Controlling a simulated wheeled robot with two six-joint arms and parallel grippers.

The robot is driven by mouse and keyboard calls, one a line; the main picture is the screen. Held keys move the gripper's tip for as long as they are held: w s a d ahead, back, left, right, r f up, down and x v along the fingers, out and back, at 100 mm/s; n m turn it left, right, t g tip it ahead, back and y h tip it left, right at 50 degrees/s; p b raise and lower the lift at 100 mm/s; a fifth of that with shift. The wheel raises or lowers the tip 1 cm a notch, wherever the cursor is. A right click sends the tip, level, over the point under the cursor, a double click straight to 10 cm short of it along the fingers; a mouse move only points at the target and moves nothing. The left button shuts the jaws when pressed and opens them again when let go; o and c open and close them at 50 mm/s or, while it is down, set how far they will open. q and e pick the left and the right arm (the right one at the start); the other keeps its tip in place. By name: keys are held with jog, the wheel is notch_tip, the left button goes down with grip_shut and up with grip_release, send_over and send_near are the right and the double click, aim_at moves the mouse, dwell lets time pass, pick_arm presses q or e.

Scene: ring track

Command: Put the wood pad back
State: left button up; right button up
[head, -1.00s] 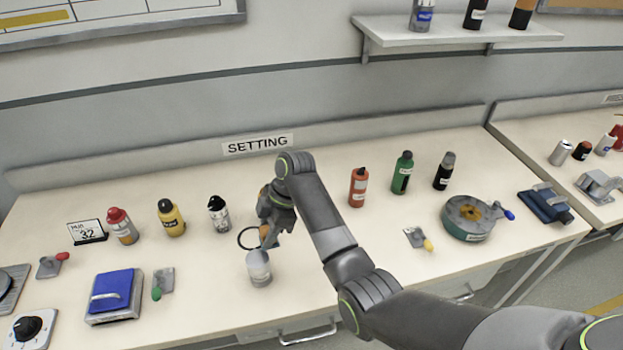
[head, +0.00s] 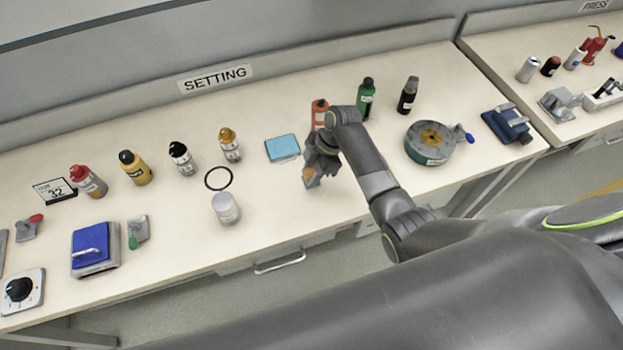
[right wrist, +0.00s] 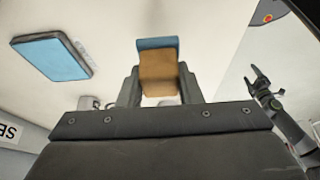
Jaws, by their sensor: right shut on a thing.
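The wood pad (right wrist: 159,72) is a small tan block with a blue layer at its end. My right gripper (right wrist: 160,88) is shut on it, with a finger on each side. In the head view my right gripper (head: 314,172) holds the pad (head: 310,180) above the table, right of a flat light-blue pad (head: 283,148). That blue pad also shows in the right wrist view (right wrist: 54,58), apart from the gripper. My left gripper (right wrist: 262,82) shows only in the right wrist view, off the table, with its fingers apart and empty.
A black ring (head: 218,178) and a white-grey jar (head: 226,208) stand left of the gripper. Several bottles line the back, with an orange one (head: 319,112) close behind my arm. A round grey-green device (head: 430,142) stands to the right. The table front by the drawer handle is clear.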

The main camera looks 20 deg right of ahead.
notch_tip(320, 180, down, 4)
jog(key=shift+r, duration=0.15)
jog(key=shift+f, duration=0.25)
jog(key=shift+f, duration=0.1)
jog(key=o, duration=0.9)
jog(key=shift+o, duration=0.2)
jog(key=shift+r, duration=0.2)
jog(key=v, duration=1.1)
jog(key=shift+d+r+b, duration=0.15)
jog(key=shift+r+b, duration=0.25)
jog(key=shift+b, duration=0.05)
